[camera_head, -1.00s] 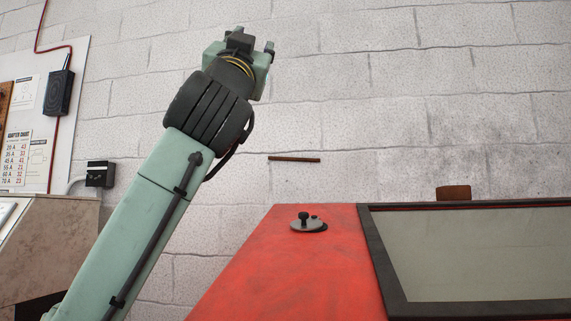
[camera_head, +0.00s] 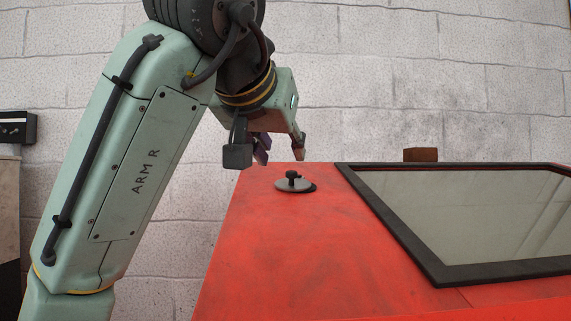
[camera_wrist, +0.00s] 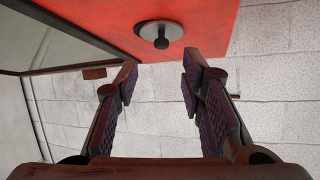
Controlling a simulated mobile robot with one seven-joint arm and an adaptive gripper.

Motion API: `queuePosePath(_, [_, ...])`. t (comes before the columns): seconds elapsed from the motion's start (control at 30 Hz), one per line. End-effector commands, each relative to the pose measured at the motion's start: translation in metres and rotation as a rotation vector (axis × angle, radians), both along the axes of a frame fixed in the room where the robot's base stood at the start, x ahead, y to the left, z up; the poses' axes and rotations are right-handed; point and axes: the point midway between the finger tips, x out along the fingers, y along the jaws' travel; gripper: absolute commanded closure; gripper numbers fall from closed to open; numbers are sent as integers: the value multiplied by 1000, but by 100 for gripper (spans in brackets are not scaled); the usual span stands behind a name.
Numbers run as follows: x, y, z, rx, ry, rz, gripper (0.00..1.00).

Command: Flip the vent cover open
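The vent cover (camera_head: 293,185) is a small grey disc with a dark knob, lying flat on the red cabinet top (camera_head: 270,245) left of the framed window. A dark opening edge shows at its right side. In the wrist view the vent cover (camera_wrist: 160,29) and its knob are at the top centre, beyond the fingertips. My gripper (camera_head: 280,155) is above and behind the vent cover in the head view, apart from it. In the wrist view my gripper (camera_wrist: 160,75) has its two fingers spread wide with nothing between them.
A black-framed glass window (camera_head: 480,215) takes up the right of the red cabinet top. A brown block (camera_head: 421,155) stands behind the cabinet. A white block wall (camera_head: 370,80) is behind everything. The red surface around the vent cover is clear.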

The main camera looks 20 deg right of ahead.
Motion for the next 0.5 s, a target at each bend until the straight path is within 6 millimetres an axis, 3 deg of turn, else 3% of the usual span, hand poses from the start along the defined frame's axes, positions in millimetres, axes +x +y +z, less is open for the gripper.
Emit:
queuePosePath(0.2, [35, -21, -14, -1, 2, 2, 64])
queuePosePath(0.5, [61, -38, -28, -2, 0, 3, 64])
